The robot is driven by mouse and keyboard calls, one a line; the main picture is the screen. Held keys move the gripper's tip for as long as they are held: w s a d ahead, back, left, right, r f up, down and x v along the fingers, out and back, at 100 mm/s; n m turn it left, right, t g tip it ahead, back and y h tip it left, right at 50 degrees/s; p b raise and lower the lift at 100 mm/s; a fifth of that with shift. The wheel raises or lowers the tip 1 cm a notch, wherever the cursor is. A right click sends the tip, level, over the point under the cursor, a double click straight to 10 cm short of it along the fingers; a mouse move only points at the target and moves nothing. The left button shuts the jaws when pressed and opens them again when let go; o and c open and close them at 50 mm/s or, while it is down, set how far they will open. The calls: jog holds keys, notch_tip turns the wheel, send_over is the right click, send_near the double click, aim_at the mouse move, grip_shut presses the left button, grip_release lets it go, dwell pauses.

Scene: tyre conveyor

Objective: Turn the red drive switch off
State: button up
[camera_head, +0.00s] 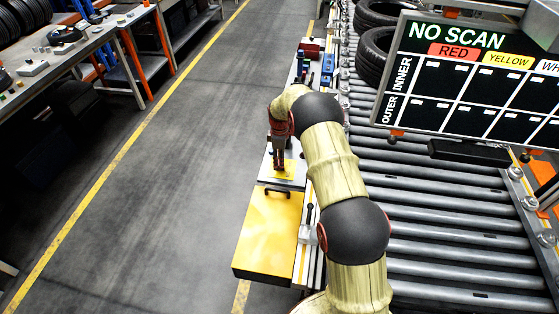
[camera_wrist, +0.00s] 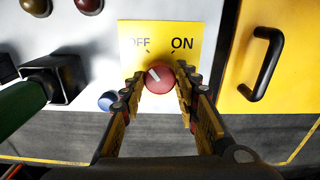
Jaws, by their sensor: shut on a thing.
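The red drive switch (camera_wrist: 160,79) is a round red knob with a white pointer mark, on a yellow plate (camera_wrist: 150,33) printed OFF at left and ON at right. The mark points up and left, toward the OFF side. My gripper (camera_wrist: 163,84) has one finger on each side of the knob and is shut on it. In the head view my gripper (camera_head: 279,166) reaches down over the yellow plate (camera_head: 286,175), and the knob cannot be made out there.
A yellow panel with a black handle (camera_wrist: 262,73) is at right. The roller conveyor (camera_head: 440,220) runs beside my arm, under a NO SCAN board (camera_head: 470,90). The floor at left is clear.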

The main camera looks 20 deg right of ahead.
jog(key=shift+n, duration=0.6)
jog(key=o, duration=1.1)
jog(key=shift+o, duration=0.2)
jog(key=shift+r, duration=0.1)
notch_tip(320, 180, up, 12)
dwell(0.4)
